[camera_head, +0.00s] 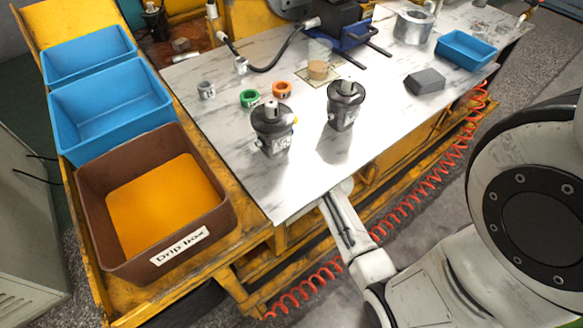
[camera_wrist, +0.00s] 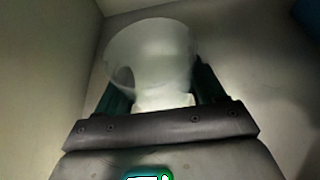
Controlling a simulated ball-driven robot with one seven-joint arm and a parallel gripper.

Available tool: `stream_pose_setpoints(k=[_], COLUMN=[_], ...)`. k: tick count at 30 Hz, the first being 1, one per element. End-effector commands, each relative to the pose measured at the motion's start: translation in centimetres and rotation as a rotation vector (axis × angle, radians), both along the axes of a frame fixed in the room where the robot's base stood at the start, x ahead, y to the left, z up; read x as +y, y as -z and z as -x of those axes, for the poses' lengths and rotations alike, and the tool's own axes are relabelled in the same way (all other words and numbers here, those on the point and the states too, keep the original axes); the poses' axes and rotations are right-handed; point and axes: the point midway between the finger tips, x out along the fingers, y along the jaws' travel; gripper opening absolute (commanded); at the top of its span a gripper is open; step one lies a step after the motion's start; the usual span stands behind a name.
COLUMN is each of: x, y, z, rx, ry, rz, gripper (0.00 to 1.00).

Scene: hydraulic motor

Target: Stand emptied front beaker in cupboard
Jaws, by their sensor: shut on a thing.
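In the wrist view, my gripper (camera_wrist: 163,97) is shut on a pale, translucent beaker (camera_wrist: 150,50), with a dark finger on each side. The beaker's wide round end faces up the picture, and no contents can be made out. Pale walls (camera_wrist: 50,75) close around it, like the inside of the cupboard. Whether the beaker touches a surface cannot be told. The head view does not show my gripper or this beaker. A clear vessel (camera_head: 319,48) stands at the back of the table there, by a cork-coloured piece.
A marble-topped table (camera_head: 225,150) holds two dark motors (camera_head: 271,130), coloured rings and a blue tray (camera_head: 465,50). A brown drip box (camera_head: 110,245) and blue bins (camera_head: 105,105) stand left. A pale grey cabinet (camera_head: 25,195) is at the far left. A red coiled hose hangs along the table's front.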

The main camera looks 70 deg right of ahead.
Motion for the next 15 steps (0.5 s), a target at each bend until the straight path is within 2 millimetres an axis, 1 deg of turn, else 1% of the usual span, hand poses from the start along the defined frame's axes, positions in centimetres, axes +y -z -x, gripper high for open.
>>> stream_pose_setpoints(k=[5, 12, 15], x=[0.0, -0.1, -0.2], y=[0.9, 4.6, 5.2], z=[0.0, 0.0, -0.3], rx=[-0.002, -0.002, -0.002], ry=[0.000, 0.000, 0.000], rz=[0.000, 0.001, 0.002], gripper=[0.36, 0.36, 0.36])
